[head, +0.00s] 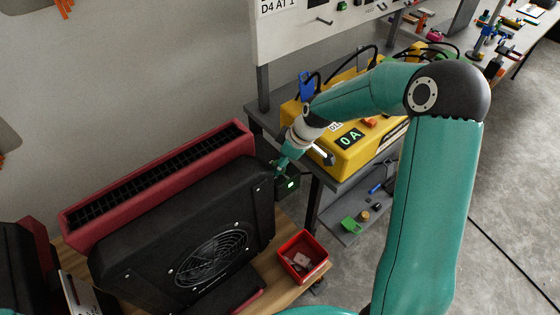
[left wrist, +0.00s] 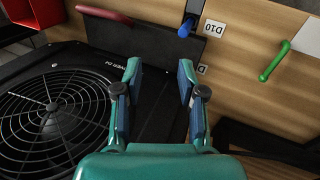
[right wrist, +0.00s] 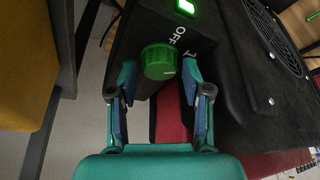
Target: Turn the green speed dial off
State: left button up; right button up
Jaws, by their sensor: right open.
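The green speed dial (right wrist: 157,62) is a ridged round knob on a black control box (head: 289,182) at the end of the black fan unit (head: 190,225). In the right wrist view a white mark on the knob points rightward, on the side of the printed 1; the OFF print is above it. A green light (right wrist: 186,6) on the box is lit. My right gripper (right wrist: 160,72) is open, its fingers on either side of the dial; contact is unclear. It also shows in the head view (head: 279,169). My left gripper (left wrist: 158,68) is open and empty above the bench.
A red-framed unit (head: 160,185) stands behind the fan. A red bin (head: 302,257) sits on the wooden bench to its right. A yellow device (head: 350,145) reading 0 A stands on the grey table behind. Tools with blue (left wrist: 185,27) and green (left wrist: 274,62) handles lie near the left gripper.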

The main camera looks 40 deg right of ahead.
jog(key=shift+w+f, duration=0.1)
jog(key=shift+f, duration=0.25)
jog(key=c, duration=0.9)
jog(key=shift+o, duration=0.2)
